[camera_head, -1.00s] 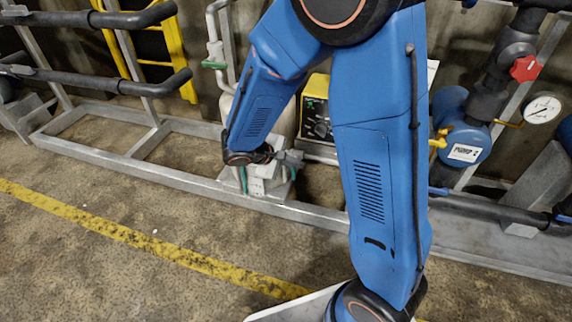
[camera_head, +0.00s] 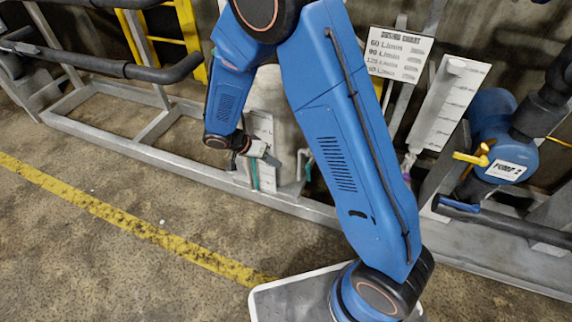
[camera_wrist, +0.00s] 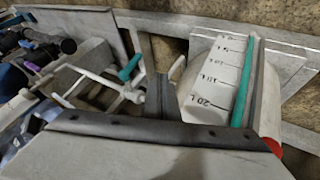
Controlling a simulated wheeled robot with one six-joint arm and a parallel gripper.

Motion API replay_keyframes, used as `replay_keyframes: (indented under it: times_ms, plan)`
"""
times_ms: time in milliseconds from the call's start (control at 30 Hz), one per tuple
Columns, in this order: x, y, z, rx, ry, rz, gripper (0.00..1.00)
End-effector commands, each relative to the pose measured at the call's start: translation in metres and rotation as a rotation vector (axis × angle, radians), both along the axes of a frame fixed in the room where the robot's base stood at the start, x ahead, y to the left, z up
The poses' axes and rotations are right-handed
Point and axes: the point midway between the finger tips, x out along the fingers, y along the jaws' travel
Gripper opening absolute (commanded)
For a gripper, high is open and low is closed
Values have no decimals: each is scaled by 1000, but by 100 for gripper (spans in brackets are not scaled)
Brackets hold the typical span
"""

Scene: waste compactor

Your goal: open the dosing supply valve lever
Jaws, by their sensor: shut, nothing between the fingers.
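A teal lever (camera_wrist: 131,66) sits on a thin white pipe in the wrist view, left of my gripper (camera_wrist: 163,82). I take it to be the dosing supply valve lever; its label is not visible. A small teal part, likely the same lever (camera_head: 308,169), shows right of my gripper (camera_head: 274,158) in the head view. My gripper is shut and empty, low in front of the white tank (camera_head: 275,98). The lever and gripper appear apart. My arm hides part of the tank and pipework.
The tank's litre scale (camera_wrist: 215,78) with a teal strip (camera_wrist: 248,80) is close right of my gripper. A grey frame rail (camera_head: 178,158) runs along the floor. A dosing chart (camera_head: 400,53) and blue pump (camera_head: 497,160) stand at right.

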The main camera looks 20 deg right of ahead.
Motion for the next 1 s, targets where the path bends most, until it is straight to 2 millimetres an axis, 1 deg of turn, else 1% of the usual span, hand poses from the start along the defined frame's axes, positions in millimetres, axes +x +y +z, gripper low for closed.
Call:
replay_keyframes:
  times_ms: [533,700,800,1000]
  plan:
    - [2,-59,-71,-3,6,0,0]
    - [-11,-78,-66,-1,2,2,0]
    - [-16,-85,-65,-2,2,2,0]
    - [-21,-90,-64,-1,2,2,0]
